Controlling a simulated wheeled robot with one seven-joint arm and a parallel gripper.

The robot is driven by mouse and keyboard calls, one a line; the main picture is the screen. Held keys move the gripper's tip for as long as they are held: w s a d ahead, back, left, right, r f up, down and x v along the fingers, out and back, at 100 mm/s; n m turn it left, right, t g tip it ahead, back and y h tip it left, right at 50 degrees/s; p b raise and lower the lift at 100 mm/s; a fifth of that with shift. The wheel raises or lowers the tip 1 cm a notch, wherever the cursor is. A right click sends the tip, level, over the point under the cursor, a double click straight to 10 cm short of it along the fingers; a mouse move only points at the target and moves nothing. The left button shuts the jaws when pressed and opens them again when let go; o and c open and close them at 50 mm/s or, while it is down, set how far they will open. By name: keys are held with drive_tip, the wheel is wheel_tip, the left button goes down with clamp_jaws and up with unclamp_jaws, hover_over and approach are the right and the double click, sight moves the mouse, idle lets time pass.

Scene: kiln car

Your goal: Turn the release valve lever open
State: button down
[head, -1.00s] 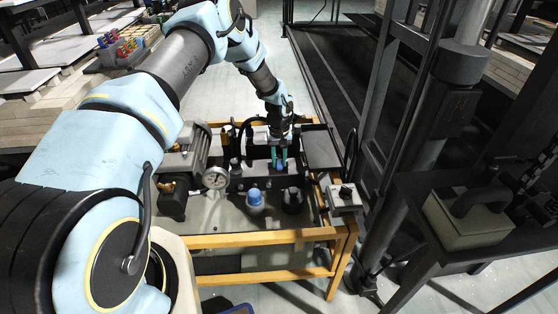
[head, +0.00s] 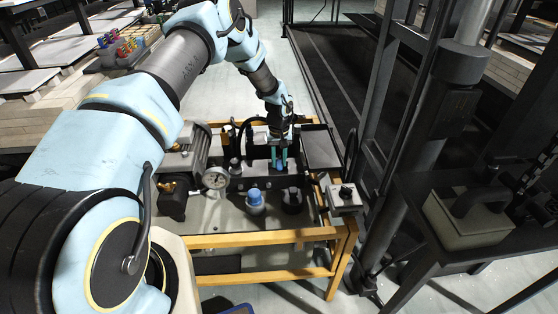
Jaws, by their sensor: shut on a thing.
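My gripper (head: 279,158) points down over the hydraulic unit on the yellow-framed stand, with its teal fingers close together. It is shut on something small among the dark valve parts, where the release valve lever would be. The lever itself is mostly hidden by the fingers and too small to make out, so I cannot tell its angle. The dark valve block (head: 258,180) lies around and below the fingertips.
A pressure gauge (head: 215,178) and a motor (head: 190,152) stand left of the gripper. A blue-capped part (head: 255,198) and a black knob (head: 292,197) stand in front. A grey switch box (head: 345,196) is at the stand's right corner, beside a thick steel column.

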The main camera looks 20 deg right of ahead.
idle(0.4)
drive_tip(key=d+n+b, duration=0.1)
drive_tip(key=n+b, duration=0.1)
drive_tip(key=n, duration=0.1)
drive_tip(key=d+n+b, duration=0.2)
drive_tip(key=n+b, duration=0.1)
drive_tip(key=d+n+b, duration=0.1)
drive_tip(key=n+b, duration=0.2)
drive_tip(key=shift+w+d+f, duration=0.15)
drive_tip(key=shift+w+d, duration=0.1)
drive_tip(key=shift+d, duration=0.15)
drive_tip(key=n, duration=0.1)
drive_tip(key=w+d+n+b, duration=0.1)
drive_tip(key=n, duration=0.1)
drive_tip(key=n+b, duration=0.1)
drive_tip(key=n, duration=0.1)
drive_tip(key=shift+w+d, duration=0.3)
drive_tip(key=shift+d, duration=0.1)
drive_tip(key=shift+w+d+n+b, duration=0.25)
drive_tip(key=shift+w+n+b, duration=0.2)
drive_tip(key=shift+n, duration=0.55)
drive_tip(key=shift+w+d+n+b, duration=0.2)
drive_tip(key=shift+w+n+b, duration=0.2)
drive_tip(key=shift+n, duration=0.6)
drive_tip(key=shift+w, duration=0.1)
drive_tip(key=shift+r, duration=0.2)
drive_tip(key=c, duration=0.6)
unclamp_jaws()
